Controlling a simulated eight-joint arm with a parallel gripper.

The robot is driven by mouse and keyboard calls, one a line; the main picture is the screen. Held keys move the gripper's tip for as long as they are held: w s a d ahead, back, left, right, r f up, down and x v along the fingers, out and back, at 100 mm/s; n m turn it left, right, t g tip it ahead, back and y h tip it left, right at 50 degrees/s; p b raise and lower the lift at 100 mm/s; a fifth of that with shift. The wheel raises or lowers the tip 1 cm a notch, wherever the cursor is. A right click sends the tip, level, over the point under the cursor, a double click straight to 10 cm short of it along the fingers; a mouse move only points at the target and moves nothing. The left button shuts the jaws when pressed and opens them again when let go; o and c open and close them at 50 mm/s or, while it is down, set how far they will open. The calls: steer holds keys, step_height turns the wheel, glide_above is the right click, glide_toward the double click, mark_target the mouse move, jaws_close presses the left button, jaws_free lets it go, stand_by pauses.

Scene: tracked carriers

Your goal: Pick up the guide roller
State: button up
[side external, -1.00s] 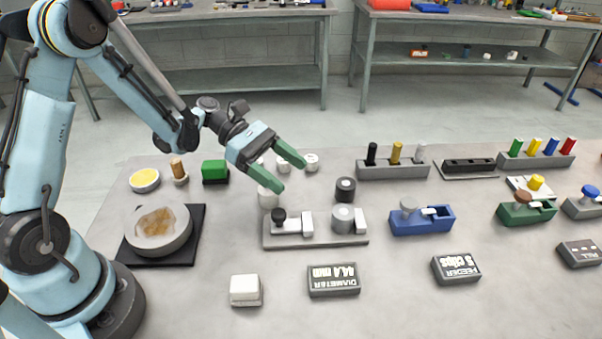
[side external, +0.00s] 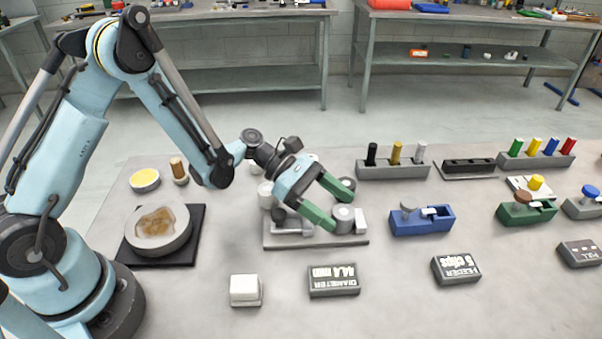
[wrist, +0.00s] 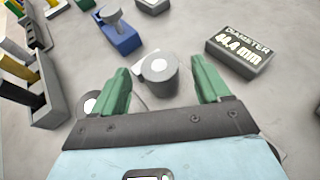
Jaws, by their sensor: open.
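The fingers and wrist hide much of the fixture. A round part with a pale top (wrist: 88,103) lies beside the left finger in the wrist view.
A black label block reading 44.4 mm (side external: 333,281) and a white block (side external: 245,290) stand in front. A blue fixture (side external: 421,220) is to the right, and a grey rack with upright pins (side external: 393,171) behind.

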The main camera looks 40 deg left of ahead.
steer(key=shift+d+f, duration=0.15)
steer(key=shift+d, duration=0.1)
steer(key=c, duration=1.4)
